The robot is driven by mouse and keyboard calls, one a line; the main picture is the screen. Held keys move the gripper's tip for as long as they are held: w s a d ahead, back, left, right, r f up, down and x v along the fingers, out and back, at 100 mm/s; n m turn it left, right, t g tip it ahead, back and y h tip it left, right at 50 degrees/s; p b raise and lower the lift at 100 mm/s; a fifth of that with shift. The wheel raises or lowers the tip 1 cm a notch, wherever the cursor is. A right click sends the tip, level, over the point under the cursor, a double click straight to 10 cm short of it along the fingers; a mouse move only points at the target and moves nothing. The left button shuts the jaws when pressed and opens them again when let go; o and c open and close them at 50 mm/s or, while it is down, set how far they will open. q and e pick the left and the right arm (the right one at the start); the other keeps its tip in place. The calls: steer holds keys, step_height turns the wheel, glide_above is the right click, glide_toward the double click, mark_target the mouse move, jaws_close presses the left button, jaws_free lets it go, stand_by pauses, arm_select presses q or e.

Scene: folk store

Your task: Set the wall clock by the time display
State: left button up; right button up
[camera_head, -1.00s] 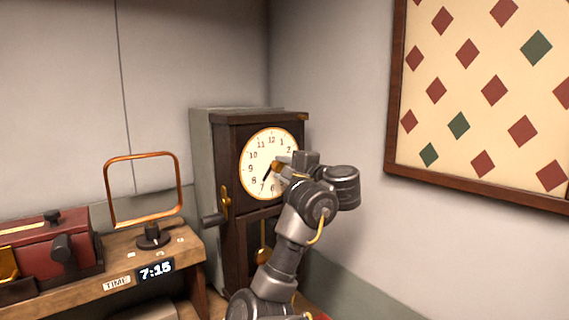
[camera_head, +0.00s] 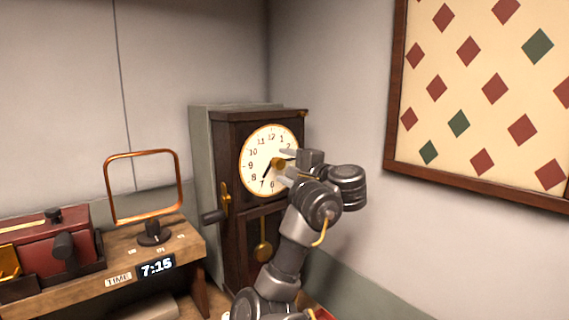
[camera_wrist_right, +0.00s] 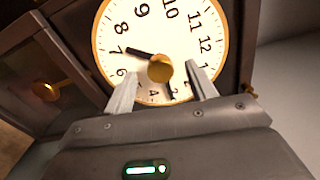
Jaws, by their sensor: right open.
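The wall clock (camera_head: 250,177) is a cream dial with a gold rim, set in a dark wooden case. A brass knob (camera_wrist_right: 160,69) sits at the dial's centre. One black hand (camera_wrist_right: 141,53) points at about 7, and another dark hand (camera_wrist_right: 171,91) points towards about 3, partly hidden in the head view. The time display (camera_head: 156,267) reads 7:15. My right gripper (camera_head: 284,162) is open at the dial, with its fingers (camera_wrist_right: 162,92) on either side of the knob, apparently apart from it. My left gripper is out of view.
A brass crank (camera_head: 225,202) and a dark handle (camera_head: 213,217) stick out at the case's left side. A copper frame (camera_head: 145,185) stands on the wooden desk beside a red box (camera_head: 45,245). A patterned board (camera_head: 485,100) hangs on the right wall.

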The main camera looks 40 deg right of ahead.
steer(key=s+p, duration=0.3)
steer(key=s, duration=0.3)
steer(key=shift+s, duration=0.3)
stand_by(0.5)
